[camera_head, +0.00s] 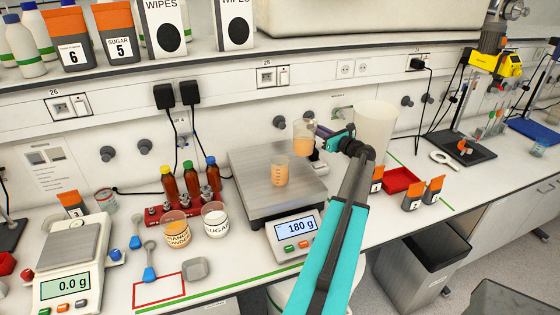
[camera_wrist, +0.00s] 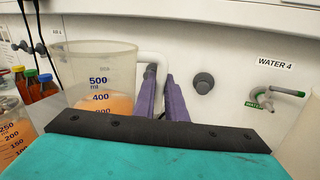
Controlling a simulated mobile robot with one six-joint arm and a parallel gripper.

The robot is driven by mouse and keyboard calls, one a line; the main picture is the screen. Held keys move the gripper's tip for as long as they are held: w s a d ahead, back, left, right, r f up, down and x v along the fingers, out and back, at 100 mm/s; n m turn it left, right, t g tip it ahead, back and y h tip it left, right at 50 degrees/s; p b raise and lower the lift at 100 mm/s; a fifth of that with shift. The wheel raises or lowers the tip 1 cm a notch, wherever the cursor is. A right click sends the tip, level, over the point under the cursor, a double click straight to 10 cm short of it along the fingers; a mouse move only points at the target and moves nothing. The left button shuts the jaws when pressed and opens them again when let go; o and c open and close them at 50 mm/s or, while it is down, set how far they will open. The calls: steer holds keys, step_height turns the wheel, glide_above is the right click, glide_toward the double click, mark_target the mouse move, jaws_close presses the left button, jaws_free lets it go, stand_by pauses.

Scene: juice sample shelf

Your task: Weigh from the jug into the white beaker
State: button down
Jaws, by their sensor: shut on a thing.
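The clear jug (camera_head: 303,132) holds orange liquid and is raised at the back of the large scale's plate. My gripper (camera_head: 322,131) is shut on its handle. In the wrist view the jug (camera_wrist: 95,62) looks about upright, with liquid near its 400 mark, and my purple fingers (camera_wrist: 163,88) close on the handle at its right. A beaker (camera_head: 281,171) with orange liquid stands on the large scale (camera_head: 245,170), in front of and below the jug. The beaker also shows at the wrist view's left edge (camera_wrist: 14,135). The scale display (camera_head: 297,227) reads 180 g. I see no pouring stream.
Brown bottles (camera_head: 167,181) in a red rack, an orange powder cup (camera_head: 177,231) and a sugar cup (camera_head: 215,220) stand left of the scale. A tall whitish container (camera_head: 375,128) and a red tray (camera_head: 402,182) are on the right. A small scale (camera_head: 68,260) reads 0.0 g.

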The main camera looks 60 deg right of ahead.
steer(key=shift+r, duration=1.05)
stand_by(1.4)
